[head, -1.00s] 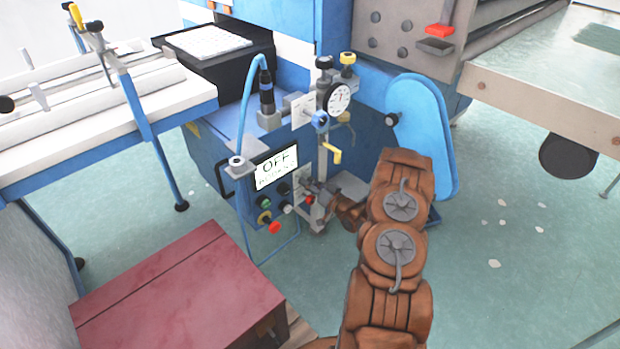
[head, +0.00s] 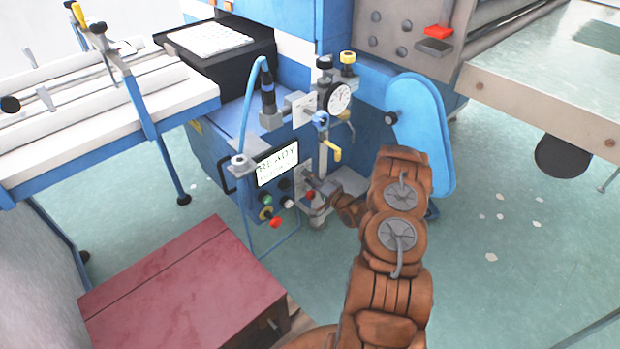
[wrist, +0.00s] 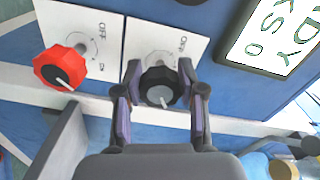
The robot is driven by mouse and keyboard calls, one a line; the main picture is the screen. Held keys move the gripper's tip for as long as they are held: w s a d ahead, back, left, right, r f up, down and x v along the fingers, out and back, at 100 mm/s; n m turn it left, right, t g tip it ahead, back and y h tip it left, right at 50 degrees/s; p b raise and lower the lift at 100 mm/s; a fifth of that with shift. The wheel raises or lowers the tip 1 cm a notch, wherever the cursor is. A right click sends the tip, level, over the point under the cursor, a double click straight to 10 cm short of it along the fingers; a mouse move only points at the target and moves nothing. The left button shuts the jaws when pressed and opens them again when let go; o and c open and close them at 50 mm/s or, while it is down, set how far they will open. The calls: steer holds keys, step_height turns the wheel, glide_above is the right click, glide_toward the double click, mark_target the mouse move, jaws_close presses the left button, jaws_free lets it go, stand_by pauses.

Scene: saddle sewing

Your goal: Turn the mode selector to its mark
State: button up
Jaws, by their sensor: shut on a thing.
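The mode selector appears to be the black knob (wrist: 158,88) in the middle of the wrist view, in front of a white plate (wrist: 147,42) marked OFF with a curved arrow. The white line on the knob's face points down in that view, slightly right. My gripper (wrist: 160,82) is shut on this knob, one finger on each side. In the head view my gripper (head: 317,208) is at the blue machine's front panel, and the knob is hidden there. The display (head: 277,165) reads READY above a smaller, unclear line; it also shows in the wrist view (wrist: 270,38).
A red knob (wrist: 60,68) with its own OFF plate sits left of my gripper in the wrist view. A grey bracket (wrist: 62,140) stands below it. In the head view, several buttons (head: 268,212) and a blue hose (head: 249,100) are left of my gripper. A dark red box (head: 185,285) stands in front.

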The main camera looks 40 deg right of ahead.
stand_by(0.4)
steer(key=o, duration=1.2)
steer(key=shift+c, duration=0.2)
steer(key=s+d, duration=0.1)
steer(key=s, duration=1.1)
steer(key=shift+d, duration=0.35)
